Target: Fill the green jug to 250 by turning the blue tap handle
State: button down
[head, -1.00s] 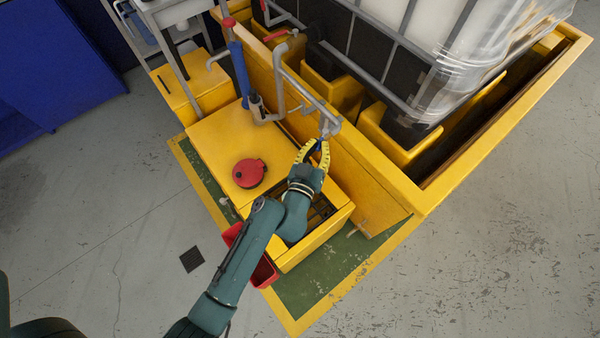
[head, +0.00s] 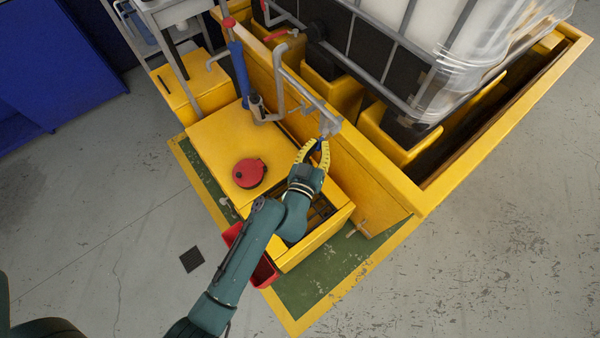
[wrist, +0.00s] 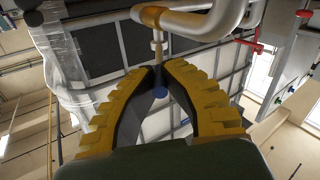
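My gripper (head: 313,151) has yellow, ribbed fingers and reaches up to the grey tap at the end of the pipe. The blue tap handle (head: 318,145) shows between its fingers, just below the tap. In the wrist view the fingertips (wrist: 162,70) nearly meet under the pipe's thin stem (wrist: 158,46), with the round blue end of the handle (wrist: 160,93) between the fingers. The fingers appear closed around the handle. I cannot make out the green jug or its level marks in either view; my arm and gripper cover part of the grated area below the tap.
A yellow cabinet (head: 215,140) with a round red lid (head: 249,173) stands left of my gripper. A red bin (head: 265,272) is partly behind my arm. A yellow bund wall (head: 375,170) and caged white tank (head: 460,30) lie behind. Blue and red valves stand further left.

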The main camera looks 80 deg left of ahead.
jog(key=shift+r+b, duration=0.1)
jog(key=shift+b, duration=0.2)
jog(key=b, duration=0.3)
jog(key=shift+w+f+g, duration=0.2)
jog(key=shift+f+g, duration=0.05)
jog(key=shift+g, duration=0.05)
jog(key=b, duration=0.2)
jog(key=shift+d+n+g+y+b, duration=0.15)
jog(key=shift+n+g+y+b, duration=0.15)
jog(key=shift+n, duration=0.1)
jog(key=b, duration=0.2)
jog(key=n+g+b, duration=0.1)
jog(key=b, duration=0.2)
jog(key=shift+w+d+y, duration=0.1)
jog(key=shift+w+y, duration=0.2)
jog(key=shift+y, duration=0.1)
jog(key=shift+w+r+n+g+b, duration=0.1)
jog(key=shift+r+n+g+b, duration=0.15)
jog(key=shift+g+b, duration=0.35)
jog(key=shift+w+r+n+g+b, duration=0.1)
jog(key=shift+n+g+b, duration=0.3)
jog(key=shift+b, duration=0.25)
dwell(4.3)
